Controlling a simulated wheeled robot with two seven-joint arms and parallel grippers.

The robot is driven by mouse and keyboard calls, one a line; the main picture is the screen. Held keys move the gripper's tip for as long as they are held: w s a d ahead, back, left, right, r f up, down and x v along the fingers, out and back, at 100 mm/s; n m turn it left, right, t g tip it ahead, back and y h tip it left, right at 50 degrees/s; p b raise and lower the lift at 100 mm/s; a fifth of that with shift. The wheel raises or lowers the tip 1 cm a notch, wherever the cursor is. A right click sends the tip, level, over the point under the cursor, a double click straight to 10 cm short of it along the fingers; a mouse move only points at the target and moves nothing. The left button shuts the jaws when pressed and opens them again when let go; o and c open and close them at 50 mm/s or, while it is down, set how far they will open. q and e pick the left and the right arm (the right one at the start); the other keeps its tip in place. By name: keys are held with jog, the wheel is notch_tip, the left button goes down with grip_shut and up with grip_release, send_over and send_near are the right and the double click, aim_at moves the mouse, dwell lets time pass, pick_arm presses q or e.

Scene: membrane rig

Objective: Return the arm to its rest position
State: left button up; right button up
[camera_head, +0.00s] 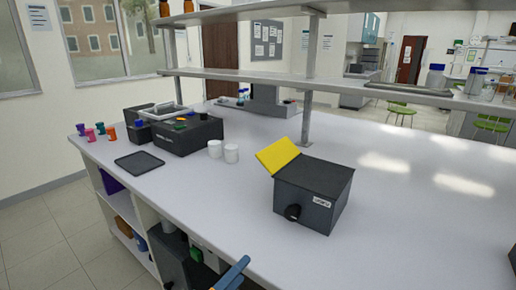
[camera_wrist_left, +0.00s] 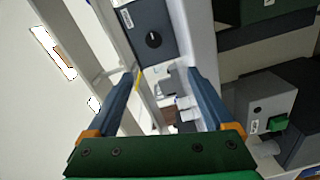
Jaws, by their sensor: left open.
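My left gripper (camera_head: 235,273) shows at the bottom edge of the head view, near the front edge of the bench, with only part of its blue fingers visible. In the left wrist view my left gripper (camera_wrist_left: 165,80) has its two blue fingers wide apart with nothing between them. The dark box with a black knob (camera_head: 312,194) stands on the bench beyond the gripper, apart from it. It also shows at the top of the left wrist view (camera_wrist_left: 138,22). A yellow panel (camera_head: 278,156) tilts up at the box's left side. My right gripper is in neither view.
The white bench (camera_head: 400,215) is clear to the box's right. A shelf (camera_head: 330,82) on posts crosses above. Equipment fills the compartments below the bench's front edge.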

pick_arm(q)
jog(key=f, duration=0.2)
jog(key=w+a+f+y, duration=0.1)
jog(key=f, duration=0.1)
jog(key=f+g+y, duration=0.1)
jog(key=f, duration=0.2)
jog(key=shift+w+a+f+m, duration=0.1)
jog(key=shift+w+a+m, duration=0.2)
jog(key=s+a+f+m+g+y, duration=0.1)
jog(key=s+a+f+g+y, duration=0.2)
jog(key=f, duration=0.7)
jog(key=s+a+f+m+g+y, duration=0.15)
jog(key=s+a+f, duration=0.25)
jog(key=f, duration=0.6)
jog(key=s+a+f+m+g+y, duration=0.1)
jog(key=s+f+m+g, duration=0.1)
jog(key=s+f, duration=0.3)
jog(key=s+a+f+m+g+y, duration=0.1)
jog(key=s+f, duration=0.4)
jog(key=s, duration=0.9)
jog(key=s+a+f+m+g+y, duration=0.1)
jog(key=s+a+f+m+g, duration=0.2)
jog(key=s, duration=0.7)
notch_tip(320, 180, down, 3)
jog(key=shift+s+m+g+y, duration=0.2)
jog(key=shift+m+g+y, duration=0.15)
jog(key=shift+m+g, duration=0.65)
jog(key=shift+a, duration=0.1)
